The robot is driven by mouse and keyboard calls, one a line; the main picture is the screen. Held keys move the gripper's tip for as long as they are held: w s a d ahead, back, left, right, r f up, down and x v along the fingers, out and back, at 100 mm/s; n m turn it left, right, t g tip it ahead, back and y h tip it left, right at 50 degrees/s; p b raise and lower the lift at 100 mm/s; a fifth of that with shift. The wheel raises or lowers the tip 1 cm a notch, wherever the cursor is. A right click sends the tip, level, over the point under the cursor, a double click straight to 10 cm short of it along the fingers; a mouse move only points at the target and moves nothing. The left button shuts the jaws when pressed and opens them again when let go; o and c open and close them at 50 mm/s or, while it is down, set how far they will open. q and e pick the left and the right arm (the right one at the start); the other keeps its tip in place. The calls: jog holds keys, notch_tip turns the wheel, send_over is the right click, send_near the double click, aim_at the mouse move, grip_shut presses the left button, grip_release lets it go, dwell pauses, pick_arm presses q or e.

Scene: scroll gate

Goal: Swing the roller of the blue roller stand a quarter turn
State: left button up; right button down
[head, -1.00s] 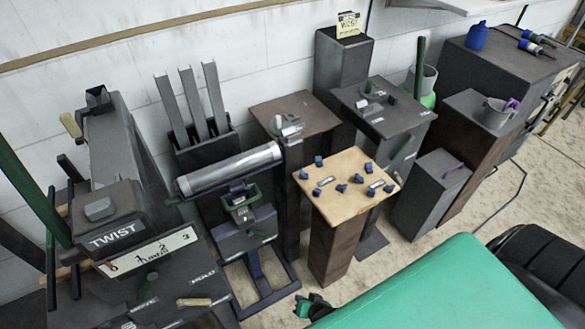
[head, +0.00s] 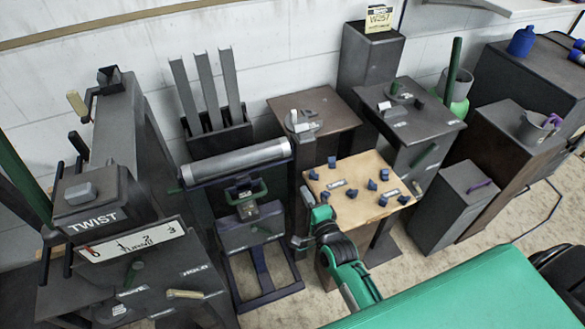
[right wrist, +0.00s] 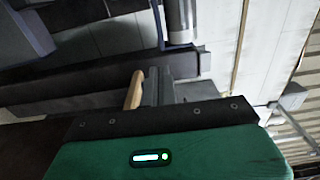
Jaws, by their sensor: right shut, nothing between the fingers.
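The blue roller stand (head: 262,280) is left of centre in the head view. Its grey roller (head: 236,163) lies crosswise on top, its right end slightly higher in the picture. A green-trimmed handle (head: 246,192) sits below the roller. My right gripper (head: 307,196) is right of the stand, in front of the wooden board, apart from the roller. In the right wrist view its fingers (right wrist: 158,88) are shut and empty. A grey cylinder in a blue bracket (right wrist: 180,22) at the top there may be the roller. My left gripper is not in view.
A wooden board (head: 355,188) with blue knobs stands close beside my right gripper. The TWIST machine (head: 92,195) is left of the stand. A dark rack with upright grey channels (head: 218,140) stands behind the roller. A green surface (head: 480,290) fills the lower right.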

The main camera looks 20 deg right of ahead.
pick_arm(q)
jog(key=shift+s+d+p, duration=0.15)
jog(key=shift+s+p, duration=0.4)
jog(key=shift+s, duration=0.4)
pick_arm(e)
jog(key=w, duration=1)
jog(key=shift+w+a, duration=0.2)
jog(key=shift+w, duration=0.15)
